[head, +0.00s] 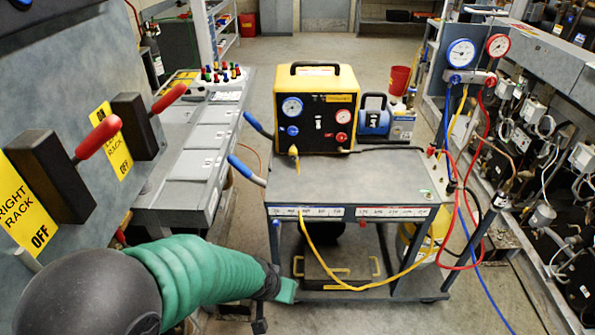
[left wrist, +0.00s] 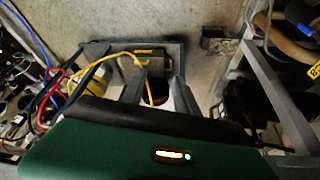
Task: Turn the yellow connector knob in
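A yellow connector (head: 294,152) sits low on the front left of the yellow-and-black machine (head: 318,100), below a blue knob. The machine stands on the grey cart's top. My left arm, in a green sleeve, comes in from the left, and my left gripper (head: 268,290) is low by the cart's lower left corner, well below and apart from the connector. Its fingers are too dark and small to read. The left wrist view shows my green arm housing in front of the cart's lower part, without the connector. My right gripper is in neither view.
The cart (head: 400,172) has blue-ended handles on its left. A yellow hose (head: 345,285) loops in front of it to the gauges (head: 473,50); red and blue hoses hang at its right. Red-handled switches (head: 97,137) stand at the left. Floor shows behind the cart.

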